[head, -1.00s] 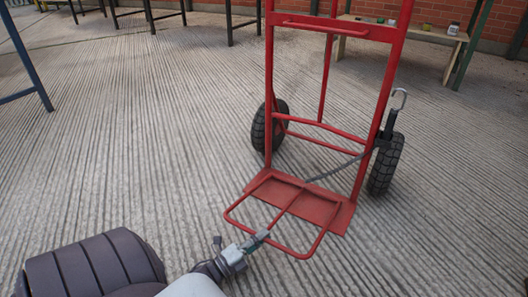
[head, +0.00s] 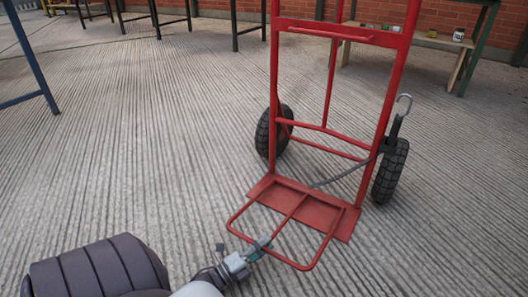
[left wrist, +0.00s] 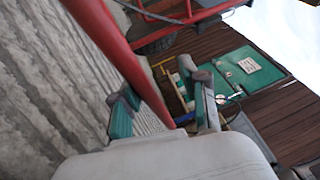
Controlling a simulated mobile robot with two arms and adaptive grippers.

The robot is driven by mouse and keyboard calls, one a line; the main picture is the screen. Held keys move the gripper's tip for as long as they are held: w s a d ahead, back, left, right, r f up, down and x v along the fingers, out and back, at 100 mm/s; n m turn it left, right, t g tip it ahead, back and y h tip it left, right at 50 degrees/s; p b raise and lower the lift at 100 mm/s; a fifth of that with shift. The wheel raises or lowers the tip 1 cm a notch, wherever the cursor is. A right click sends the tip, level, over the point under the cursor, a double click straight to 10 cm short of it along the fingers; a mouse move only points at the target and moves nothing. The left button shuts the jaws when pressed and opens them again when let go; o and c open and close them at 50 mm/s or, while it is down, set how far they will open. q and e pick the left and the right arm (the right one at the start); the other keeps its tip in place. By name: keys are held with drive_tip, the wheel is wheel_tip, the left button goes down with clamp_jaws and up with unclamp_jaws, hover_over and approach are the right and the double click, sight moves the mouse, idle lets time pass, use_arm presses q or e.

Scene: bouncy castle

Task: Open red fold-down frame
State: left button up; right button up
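The red fold-down frame (head: 290,211) is a thin tube loop with a middle bar. It is folded out low from the bottom of the red hand truck (head: 325,130), reaching forward past the red toe plate (head: 325,212). My left gripper (head: 260,249) is at the frame's front edge, near the middle bar's end. In the left wrist view, a red bar (left wrist: 125,65) runs between the two teal-padded fingers of my left gripper (left wrist: 165,110). The fingers stand well apart, with a gap beside the bar. My right gripper is not in view.
Black wheels (head: 390,171) stand either side of the truck, and a grey strap with a metal hook (head: 403,105) hangs at its right. A wooden bench (head: 430,40) with small cans is behind. The ribbed concrete floor (head: 130,150) to the left is clear.

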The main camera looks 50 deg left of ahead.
use_arm(q)
drive_tip(key=r+v, duration=0.1)
drive_tip(key=v, duration=0.7)
drive_tip(key=r+v, duration=0.1)
drive_tip(key=v, duration=0.4)
drive_tip(key=shift+s+a+r, duration=0.1)
drive_tip(key=shift+s+r, duration=0.2)
